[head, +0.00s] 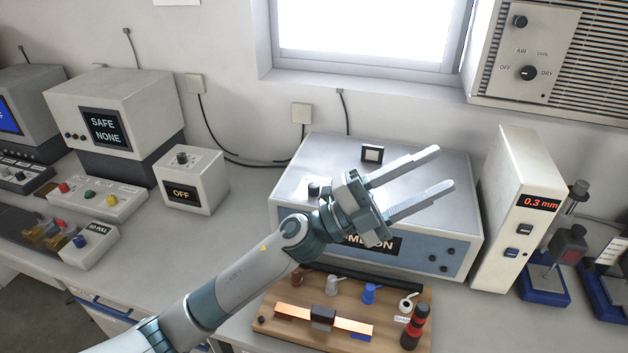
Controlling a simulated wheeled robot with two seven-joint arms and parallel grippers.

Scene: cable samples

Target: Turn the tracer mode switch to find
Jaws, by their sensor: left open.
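My left gripper (445,169) is open and empty, its two fingers apart and pointing right, above the large grey instrument. The arm hides part of that instrument's top and front. A small white box (207,194) at left centre has a dark knob (182,158) on its top panel and a display (181,193) reading OFF. It may be the tracer, but no label "find" is readable on it. The gripper is well to the right of this box and not touching it. My right gripper is not in view.
The large instrument (450,222) has a partly hidden display, a top knob (313,187) and a black-framed square part. A wooden board (283,337) with several small parts lies in front. A white 0.3 mm unit (497,235) stands right. Bench (228,240) is bare between the small box and board.

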